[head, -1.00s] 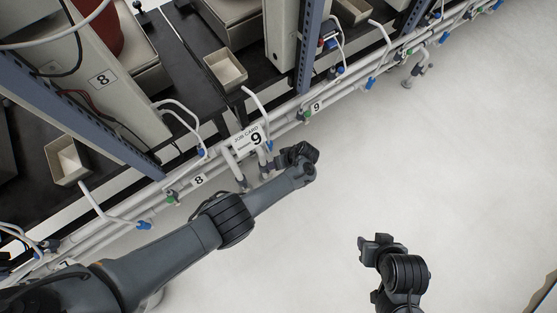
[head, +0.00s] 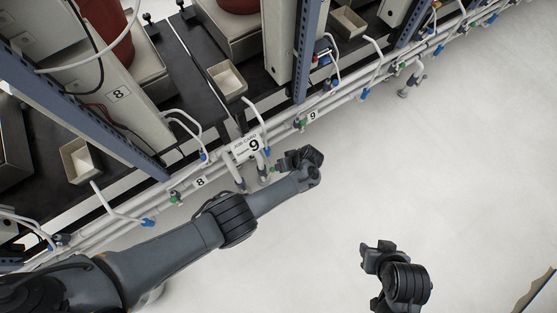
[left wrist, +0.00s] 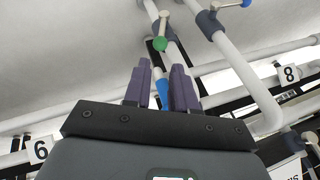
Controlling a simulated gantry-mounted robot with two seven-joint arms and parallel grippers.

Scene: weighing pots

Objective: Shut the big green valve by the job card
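The job card (head: 247,146), marked 9, is on the pipes at the middle of the head view; its edge shows at the lower right of the left wrist view (left wrist: 288,170). A green round valve knob (left wrist: 160,44) sits on a white pipe beyond my left gripper's fingertips in the left wrist view. My left gripper (left wrist: 160,75) has its two purple fingers apart, with a blue handle (left wrist: 163,95) visible in the gap, apparently beyond them. In the head view my left gripper (head: 300,157) is just right of the job card. My right gripper (head: 376,257) hangs over bare floor; its fingers are unclear.
Small green valves (head: 299,124) show near tag 9 and near tag 8 (head: 175,197). Several blue valves line the white pipes. A grey valve with a blue-ended lever (left wrist: 210,20) is near the green knob. Blue rack posts (head: 309,50) stand behind.

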